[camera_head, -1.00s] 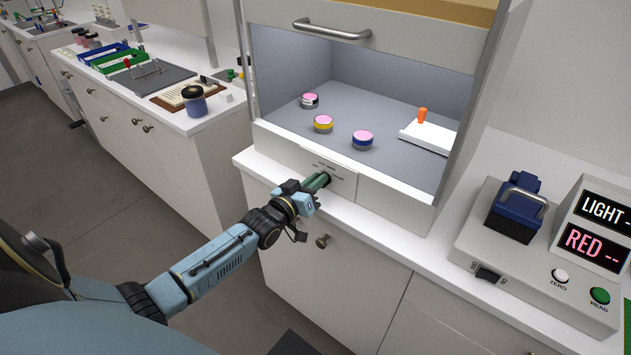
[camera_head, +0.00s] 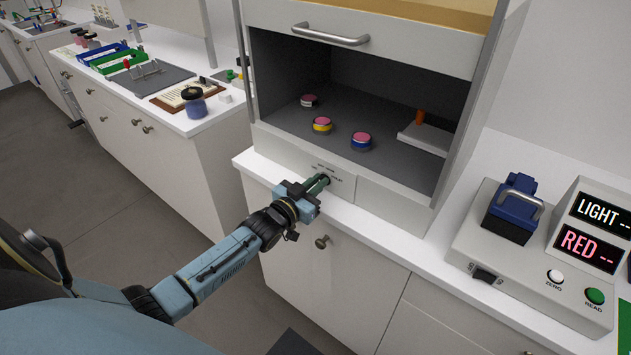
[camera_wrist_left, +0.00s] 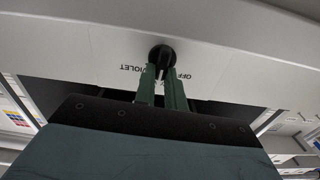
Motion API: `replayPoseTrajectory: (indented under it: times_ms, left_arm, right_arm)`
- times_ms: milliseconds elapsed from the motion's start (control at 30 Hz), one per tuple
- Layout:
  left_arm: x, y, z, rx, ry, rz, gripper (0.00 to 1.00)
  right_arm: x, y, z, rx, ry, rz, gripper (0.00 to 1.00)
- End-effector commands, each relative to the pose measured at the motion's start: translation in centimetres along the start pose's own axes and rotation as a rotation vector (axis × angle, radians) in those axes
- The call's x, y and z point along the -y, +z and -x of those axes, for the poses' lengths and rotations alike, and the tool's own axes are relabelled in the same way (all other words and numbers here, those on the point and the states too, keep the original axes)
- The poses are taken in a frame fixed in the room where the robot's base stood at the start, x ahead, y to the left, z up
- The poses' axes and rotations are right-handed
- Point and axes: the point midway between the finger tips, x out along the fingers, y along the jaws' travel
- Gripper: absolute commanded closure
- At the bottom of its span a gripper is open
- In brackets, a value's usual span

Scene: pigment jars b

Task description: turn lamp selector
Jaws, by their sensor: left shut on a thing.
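The lamp selector (camera_wrist_left: 162,55) is a round black knob on the pale front panel (camera_head: 350,178) of the cabinet. In the left wrist view the printed words "OFF" and "VIOLET" show upside down beside it. My left gripper (camera_head: 322,182) reaches the panel, and its two green fingers (camera_wrist_left: 162,80) are shut on the knob. In the head view the fingers hide the knob. The cabinet interior (camera_head: 290,110) is dark. My right gripper is not in view.
Inside the cabinet are jars with pink lids: one at the back (camera_head: 309,101), one with a yellow band (camera_head: 322,125), one with a blue band (camera_head: 361,141). A meter (camera_head: 520,262) stands on the right counter.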

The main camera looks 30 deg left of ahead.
Motion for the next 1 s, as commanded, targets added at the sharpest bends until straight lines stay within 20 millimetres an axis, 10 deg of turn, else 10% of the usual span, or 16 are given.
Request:
replayPoseTrajectory:
  times_ms: [1000]
  left_arm:
    - [-0.37, 0.11, 0.02, 0.001, 0.0, -0.291, 1.0]
  right_arm:
    - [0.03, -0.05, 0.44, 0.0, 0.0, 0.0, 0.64]
